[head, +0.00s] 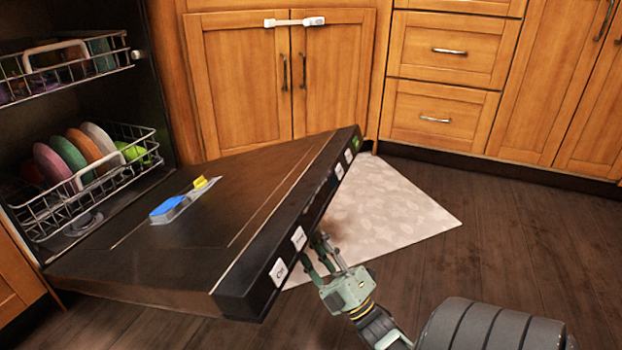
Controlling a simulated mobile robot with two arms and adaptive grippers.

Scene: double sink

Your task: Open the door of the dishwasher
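The dishwasher door (190,262) is swung far down, a little short of flat, with its inner face up. Its dark front edge panel (292,245) carries several white labels and a green one. My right gripper (318,248) is at the middle of this edge, close against its outer side. Its fingertips blend into the dark edge, so I cannot tell whether they touch or close on it. The dishwasher's open interior, with a lower rack (98,192) and an upper rack (118,66), is at the left. My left gripper is not in view.
Colourful plates (72,160) stand in the lower rack. A blue and yellow detergent dispenser (170,207) sits on the door. A pale mat (400,215) lies on the floor beyond the door. Wooden cabinets (240,85) line the back; the dark floor at right is clear.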

